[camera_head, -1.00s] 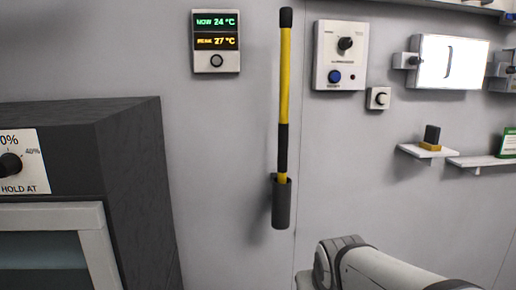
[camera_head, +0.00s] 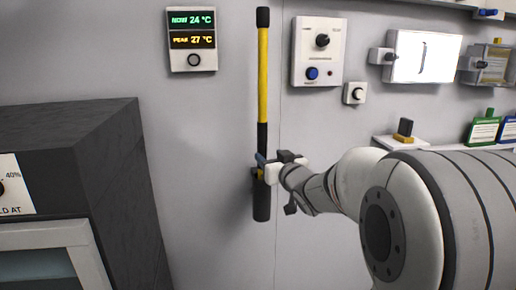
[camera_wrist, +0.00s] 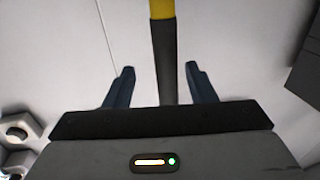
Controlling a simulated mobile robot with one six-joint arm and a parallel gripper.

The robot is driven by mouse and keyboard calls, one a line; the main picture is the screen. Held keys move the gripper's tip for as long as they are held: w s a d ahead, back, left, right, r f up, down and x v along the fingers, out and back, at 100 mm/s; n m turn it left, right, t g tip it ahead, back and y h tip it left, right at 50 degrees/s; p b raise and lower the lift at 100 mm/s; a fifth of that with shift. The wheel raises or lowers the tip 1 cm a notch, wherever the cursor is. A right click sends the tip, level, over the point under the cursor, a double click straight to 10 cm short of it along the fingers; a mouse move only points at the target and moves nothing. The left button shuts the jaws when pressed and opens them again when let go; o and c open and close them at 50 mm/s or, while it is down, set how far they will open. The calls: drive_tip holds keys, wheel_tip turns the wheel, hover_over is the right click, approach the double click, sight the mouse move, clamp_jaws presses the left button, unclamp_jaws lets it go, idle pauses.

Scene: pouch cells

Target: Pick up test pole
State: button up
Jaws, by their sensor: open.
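The test pole (camera_head: 262,75) is yellow with a black top end and a black lower band. It stands upright against the wall with its foot in a dark holder (camera_head: 261,205). My gripper (camera_head: 258,165) is at the pole's lower part, just above the holder. In the wrist view, my gripper (camera_wrist: 160,80) is open, with one dark blue finger on each side of the pole's black section (camera_wrist: 166,65). The pole lies between the fingers, nearer the right one, with a gap on the left.
A dark cabinet (camera_head: 105,170) stands at the left. A temperature display (camera_head: 192,40) and a knob panel (camera_head: 318,50) flank the pole on the wall. Shelves with small items, such as a green card (camera_head: 484,130), are at the right.

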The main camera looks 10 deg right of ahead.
sight(264, 153)
drive_tip(key=w, duration=0.1)
drive_tip(key=w+a+p, duration=0.1)
drive_tip(key=w, duration=0.2)
drive_tip(key=shift+w+a+p, duration=0.35)
drive_tip(key=shift+w+p, duration=0.05)
drive_tip(key=shift+r, duration=0.1)
clamp_jaws()
